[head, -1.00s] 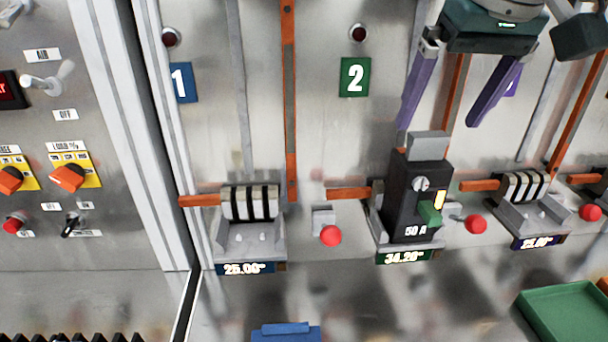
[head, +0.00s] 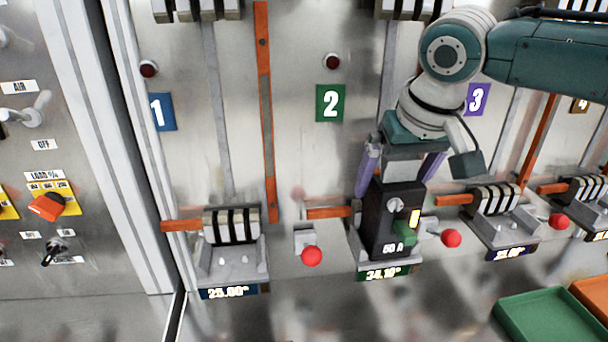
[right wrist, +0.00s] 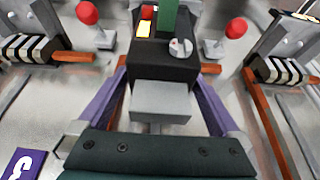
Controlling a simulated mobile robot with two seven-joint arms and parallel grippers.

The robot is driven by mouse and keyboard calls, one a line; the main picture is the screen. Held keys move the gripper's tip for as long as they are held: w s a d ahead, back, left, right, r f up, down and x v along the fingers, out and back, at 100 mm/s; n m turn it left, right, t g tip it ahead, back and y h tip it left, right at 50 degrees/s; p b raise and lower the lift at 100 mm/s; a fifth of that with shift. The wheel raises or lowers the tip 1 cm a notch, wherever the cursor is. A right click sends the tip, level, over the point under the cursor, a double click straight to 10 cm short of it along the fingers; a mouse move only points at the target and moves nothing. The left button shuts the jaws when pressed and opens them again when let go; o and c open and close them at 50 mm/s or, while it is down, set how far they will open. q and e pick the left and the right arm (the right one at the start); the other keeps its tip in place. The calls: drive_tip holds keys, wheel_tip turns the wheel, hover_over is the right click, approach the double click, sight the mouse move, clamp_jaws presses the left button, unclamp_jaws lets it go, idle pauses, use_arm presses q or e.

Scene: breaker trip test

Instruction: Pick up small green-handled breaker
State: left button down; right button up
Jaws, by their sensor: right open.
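The small black breaker (head: 378,235), marked 50 A, sits upright in bay 2 with its green handle (head: 405,232) facing out. In the right wrist view the breaker (right wrist: 150,68) shows from above, with the green handle (right wrist: 168,18) at the top edge and a light grey block (right wrist: 160,100) at its near end. My right gripper (head: 397,188) is open above the breaker, its purple fingers on either side of the block and upper body. In the right wrist view the gripper (right wrist: 163,75) straddles the breaker; I cannot tell whether the fingers touch it. My left gripper is out of view.
Red knobs (head: 311,256) and (head: 451,238) flank the breaker on stalks. Empty-looking sockets stand in bay 1 (head: 232,265) and bay 3 (head: 500,232). A green tray (head: 550,322) and an orange tray (head: 592,300) lie at the lower right.

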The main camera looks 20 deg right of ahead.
clamp_jaws()
idle(0.7)
drive_tip(key=shift+r, duration=0.1)
